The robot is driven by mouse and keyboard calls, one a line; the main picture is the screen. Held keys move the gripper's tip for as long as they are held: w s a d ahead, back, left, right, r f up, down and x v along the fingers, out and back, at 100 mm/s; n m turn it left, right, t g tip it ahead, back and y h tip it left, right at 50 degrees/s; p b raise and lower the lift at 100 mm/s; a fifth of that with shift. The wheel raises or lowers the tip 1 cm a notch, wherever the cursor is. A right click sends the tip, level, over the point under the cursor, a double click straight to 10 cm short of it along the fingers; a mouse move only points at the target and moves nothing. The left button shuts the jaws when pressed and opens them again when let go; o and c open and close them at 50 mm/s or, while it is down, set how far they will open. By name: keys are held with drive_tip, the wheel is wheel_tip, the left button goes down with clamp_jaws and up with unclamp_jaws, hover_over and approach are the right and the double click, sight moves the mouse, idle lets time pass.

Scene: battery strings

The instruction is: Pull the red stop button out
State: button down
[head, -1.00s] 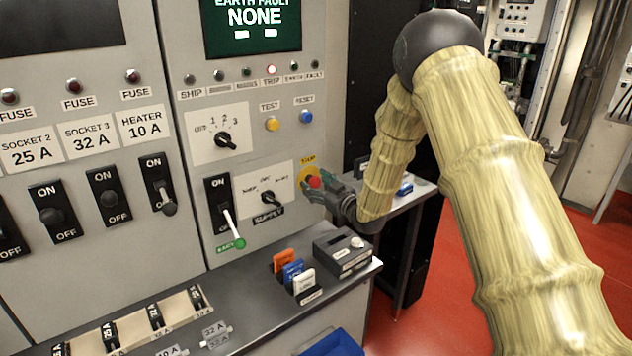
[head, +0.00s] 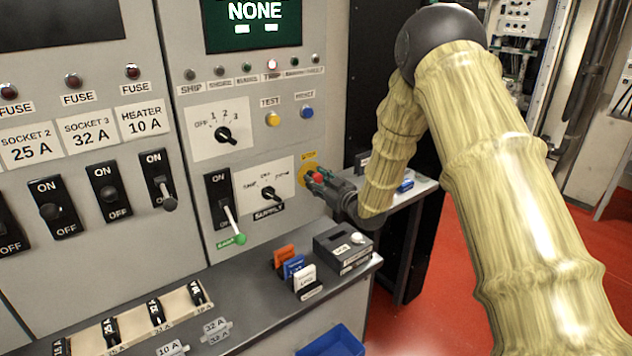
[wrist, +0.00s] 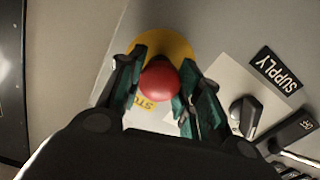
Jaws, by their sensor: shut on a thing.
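The red stop button (wrist: 159,82) sits on a round yellow plate (wrist: 177,42) on the grey panel. It also shows in the head view (head: 318,177), partly hidden by my gripper. My gripper (wrist: 160,95) has a finger on each side of the red button and is shut on it; the fingers have green pads. In the head view my gripper (head: 322,184) meets the panel from the right. The button's base is hidden behind its red cap, so I cannot tell whether it is pushed in or out.
The supply knob (wrist: 243,114) is just right of my gripper in the wrist view. A lever switch (head: 229,222) stands further left on the panel. Below, a desk ledge holds coloured cards (head: 293,266) and a dark box (head: 343,246).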

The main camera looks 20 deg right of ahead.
drive_tip(key=shift+s+d, duration=0.2)
drive_tip(key=shift+s, duration=0.3)
drive_tip(key=shift+f, duration=0.1)
drive_tip(key=c, duration=1.3)
unclamp_jaws()
drive_tip(key=shift+c, duration=0.2)
drive_tip(key=o, duration=0.4)
drive_tip(key=shift+s+d, duration=0.15)
drive_tip(key=v, duration=1.1)
drive_tip(key=shift+s, duration=0.4)
